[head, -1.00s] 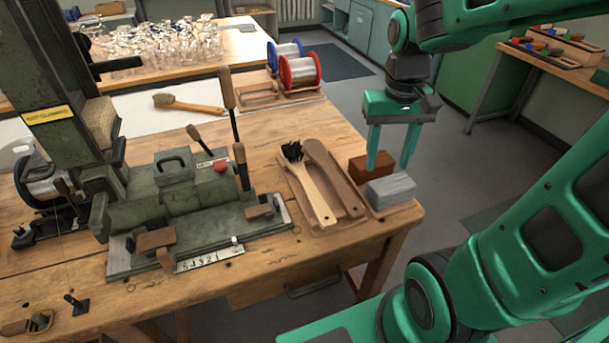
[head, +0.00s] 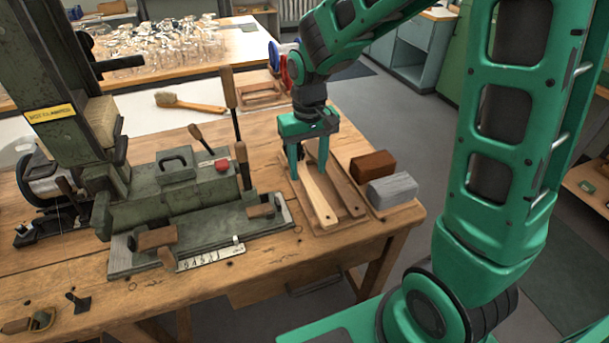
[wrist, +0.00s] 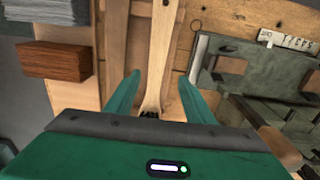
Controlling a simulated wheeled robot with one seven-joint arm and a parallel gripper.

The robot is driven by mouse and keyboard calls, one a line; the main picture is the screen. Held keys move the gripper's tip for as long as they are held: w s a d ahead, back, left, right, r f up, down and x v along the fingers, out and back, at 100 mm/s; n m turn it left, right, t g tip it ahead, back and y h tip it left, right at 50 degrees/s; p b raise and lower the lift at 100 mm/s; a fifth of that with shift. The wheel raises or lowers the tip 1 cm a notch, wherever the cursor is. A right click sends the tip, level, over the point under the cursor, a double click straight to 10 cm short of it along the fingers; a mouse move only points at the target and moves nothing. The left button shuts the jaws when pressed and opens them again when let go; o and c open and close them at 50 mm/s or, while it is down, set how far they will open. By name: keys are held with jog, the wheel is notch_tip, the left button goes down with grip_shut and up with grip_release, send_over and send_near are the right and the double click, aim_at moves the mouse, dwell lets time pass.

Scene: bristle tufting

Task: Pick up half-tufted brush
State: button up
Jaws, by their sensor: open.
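The half-tufted brush (head: 320,203) lies in a shallow wooden tray (head: 344,224) near the bench's front right corner. Its pale handle points toward the front of the bench; its black-bristled head is mostly hidden by my gripper in the head view. My gripper (head: 308,175) is open, pointing down over the head end of the brush. In the wrist view the brush (wrist: 160,62) runs between the two open fingers (wrist: 158,84), with a little black bristle showing at the palm edge. I cannot tell how far above it the fingertips are.
A darker wooden brush body (head: 345,190) lies beside it in the tray. A brown block (head: 372,164) and a grey block (head: 392,190) stand to the right. The green tufting machine (head: 180,200) with upright levers (head: 230,100) stands close on the left.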

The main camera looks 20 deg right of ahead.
aim_at(310, 185)
jog(key=f, duration=0.4)
jog(key=shift+s+d, duration=0.15)
jog(key=shift+d, duration=0.2)
jog(key=shift+f, duration=0.65)
jog(key=shift+c, duration=0.7)
jog(key=c, duration=1.1)
jog(key=shift+o, duration=0.2)
